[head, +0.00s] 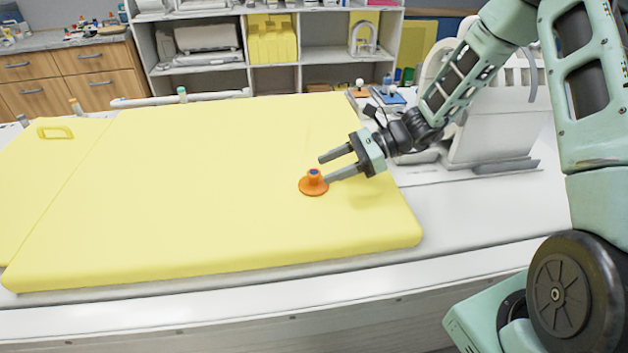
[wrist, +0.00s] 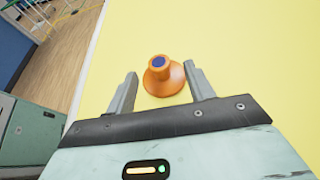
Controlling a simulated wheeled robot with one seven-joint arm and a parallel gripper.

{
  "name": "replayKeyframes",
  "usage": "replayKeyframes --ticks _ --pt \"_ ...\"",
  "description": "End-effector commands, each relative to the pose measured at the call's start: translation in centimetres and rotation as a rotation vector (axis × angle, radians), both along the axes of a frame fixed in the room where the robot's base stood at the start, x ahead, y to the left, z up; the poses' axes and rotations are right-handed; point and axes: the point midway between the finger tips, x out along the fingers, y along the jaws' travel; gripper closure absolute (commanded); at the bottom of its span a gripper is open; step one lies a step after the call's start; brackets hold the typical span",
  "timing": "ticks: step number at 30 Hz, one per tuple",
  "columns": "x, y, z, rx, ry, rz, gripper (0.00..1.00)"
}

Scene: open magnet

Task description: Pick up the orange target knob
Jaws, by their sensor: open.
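The orange target knob (head: 313,185) stands upright on the yellow pad (head: 200,180), near the pad's right side. It has a round flared base and a narrower stem with a blue top. My gripper (head: 323,169) is open, with its fingers pointing left at the knob in the head view. In the wrist view the knob (wrist: 161,76) sits between and slightly beyond the two fingertips of my gripper (wrist: 160,78), with visible gaps on both sides. Nothing is held. The exact height of the fingers over the pad is hard to tell.
A white machine housing (head: 495,110) stands right of the pad. Small knobbed pieces (head: 388,95) lie behind the pad's right end. Shelves (head: 300,60) and wooden drawers (head: 70,75) stand at the back. The pad around the knob is clear.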

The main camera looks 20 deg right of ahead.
Motion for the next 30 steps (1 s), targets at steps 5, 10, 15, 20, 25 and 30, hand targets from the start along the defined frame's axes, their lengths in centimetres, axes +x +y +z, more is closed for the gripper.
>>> replayKeyframes --ticks 5,10,15,20,25,30 --pt "0.3 2.6 -0.8 0.003 0.004 0.003 0.47" --pt "0.7 4.1 -1.6 0.001 0.003 0.001 0.47" --pt "0.8 4.3 -1.8 0.000 0.001 0.000 0.47" --pt "0.7 4.2 -1.8 0.000 0.001 0.001 0.66" --pt "0.7 4.2 -1.8 0.000 0.001 0.001 0.97" --pt "0.7 4.2 -1.7 0.000 0.000 0.001 0.97"
